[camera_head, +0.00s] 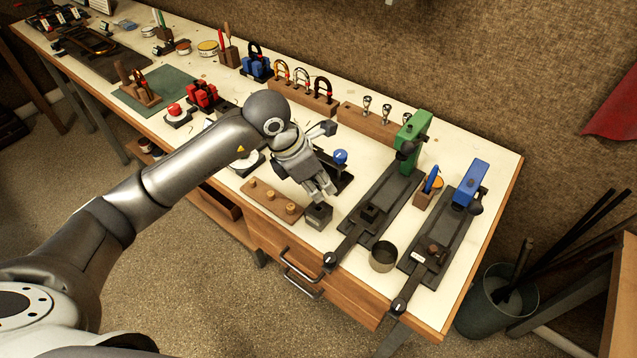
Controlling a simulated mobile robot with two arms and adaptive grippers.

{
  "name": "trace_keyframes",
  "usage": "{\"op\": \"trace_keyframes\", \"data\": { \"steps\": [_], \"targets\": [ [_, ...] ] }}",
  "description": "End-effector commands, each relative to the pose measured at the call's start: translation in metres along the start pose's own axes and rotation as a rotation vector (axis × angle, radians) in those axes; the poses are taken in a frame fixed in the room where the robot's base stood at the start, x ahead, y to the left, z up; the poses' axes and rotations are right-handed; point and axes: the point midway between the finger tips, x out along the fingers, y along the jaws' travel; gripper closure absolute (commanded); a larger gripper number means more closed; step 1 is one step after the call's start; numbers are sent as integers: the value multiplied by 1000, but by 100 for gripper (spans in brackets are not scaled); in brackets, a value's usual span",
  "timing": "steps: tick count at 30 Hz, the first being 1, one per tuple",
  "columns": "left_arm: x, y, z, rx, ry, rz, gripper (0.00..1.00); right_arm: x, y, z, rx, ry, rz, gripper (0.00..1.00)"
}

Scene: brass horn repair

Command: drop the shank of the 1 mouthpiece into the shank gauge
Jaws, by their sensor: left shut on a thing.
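My left gripper (321,192) reaches in from the left over the bench, pointing down. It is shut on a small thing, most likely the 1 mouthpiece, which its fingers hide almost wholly. Just below the fingertips stands a small dark block with a pale label on its front, which looks like the shank gauge (318,216). The fingertips are at or just above its top; I cannot tell whether the shank is in its hole. Several mouthpieces (387,112) stand in a wooden rack (377,124) at the back of the bench. My right gripper is not in view.
A wooden board with round pegs (272,201) lies left of the gauge. Right of it are a long dark fixture with a green head (413,128), a round metal cup (383,256) and a second fixture with a blue head (471,182). The bench's front edge is close.

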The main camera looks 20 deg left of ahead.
Motion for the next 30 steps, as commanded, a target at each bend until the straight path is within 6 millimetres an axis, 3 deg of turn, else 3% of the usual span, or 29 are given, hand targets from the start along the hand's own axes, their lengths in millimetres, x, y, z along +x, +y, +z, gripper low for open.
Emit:
{"op": "trace_keyframes", "data": {
  "steps": [30],
  "targets": [
    [0, 0, 0, -1, 0, -1, 100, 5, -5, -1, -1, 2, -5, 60]
  ]
}}
